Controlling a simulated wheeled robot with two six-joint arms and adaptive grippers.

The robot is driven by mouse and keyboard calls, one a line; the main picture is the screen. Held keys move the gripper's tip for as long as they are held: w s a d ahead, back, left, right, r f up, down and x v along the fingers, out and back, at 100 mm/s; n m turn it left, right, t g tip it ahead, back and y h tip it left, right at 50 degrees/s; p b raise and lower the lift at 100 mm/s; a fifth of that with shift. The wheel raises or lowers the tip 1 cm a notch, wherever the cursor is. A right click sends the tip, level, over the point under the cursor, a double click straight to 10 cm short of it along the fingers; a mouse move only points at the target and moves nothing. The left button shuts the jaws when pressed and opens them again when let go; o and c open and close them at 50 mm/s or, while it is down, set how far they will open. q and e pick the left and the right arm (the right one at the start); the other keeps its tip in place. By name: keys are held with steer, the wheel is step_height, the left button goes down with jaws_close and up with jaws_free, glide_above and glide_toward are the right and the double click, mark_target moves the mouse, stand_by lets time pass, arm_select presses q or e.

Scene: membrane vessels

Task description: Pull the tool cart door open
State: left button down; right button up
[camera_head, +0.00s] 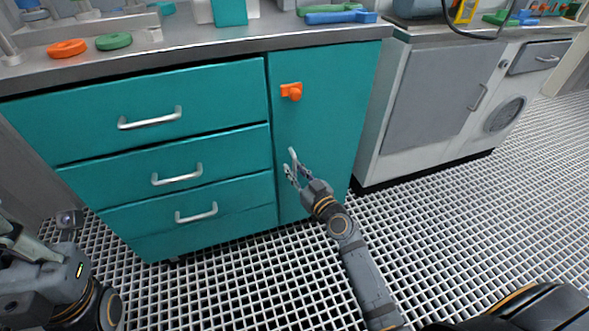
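The teal tool cart door (335,115) is the tall panel right of the drawers, and it looks shut. An orange knob or latch (291,92) sits near its upper left edge. My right gripper (291,168) is in front of the door's lower left part, below the orange knob. Its two fingers are spread and nothing is between them. Whether it touches the door I cannot tell. My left arm is at the lower left, and its gripper (10,235) is partly cut off by the picture edge, well away from the door.
Three teal drawers (95,115) with silver handles stand left of the door, all looking shut. The cart's grey top (185,45) carries orange and green rings and blue and green tools. A grey-white cabinet (425,90) stands close on the right. The grid floor (480,220) in front is clear.

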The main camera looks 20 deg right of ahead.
steer(key=shift+w, duration=0.15)
jaws_close()
stand_by(0.5)
